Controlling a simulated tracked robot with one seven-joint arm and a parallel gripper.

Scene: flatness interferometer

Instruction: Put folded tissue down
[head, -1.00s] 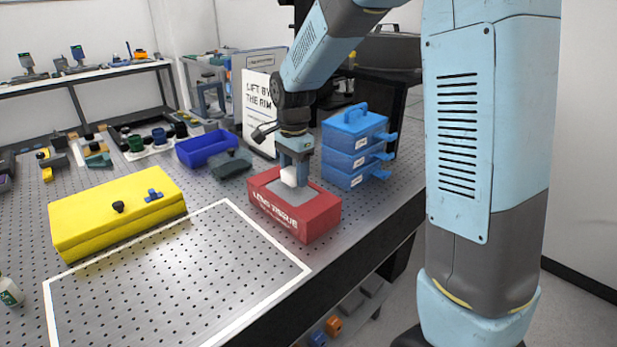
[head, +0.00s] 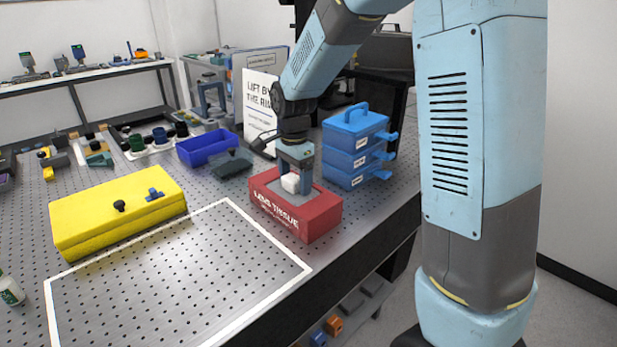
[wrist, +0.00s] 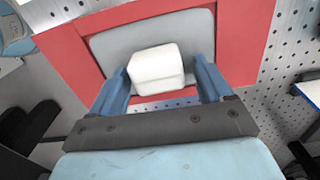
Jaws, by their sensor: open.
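The folded tissue is a small white block (head: 290,183) on the grey top of the red lens tissue box (head: 301,220). In the wrist view the white block (wrist: 157,69) lies between the two blue fingers of my gripper (wrist: 163,85), with a gap on each side. My gripper (head: 293,178) is open, low over the box in the head view. The red box also shows in the wrist view (wrist: 250,40). The underside of the tissue is hidden.
A white outlined rectangle (head: 170,285) on the perforated bench is empty. A yellow case (head: 115,215) lies left, a blue bin (head: 207,147) behind. Blue stacked drawers (head: 356,145) and a sign (head: 259,105) stand close to the box.

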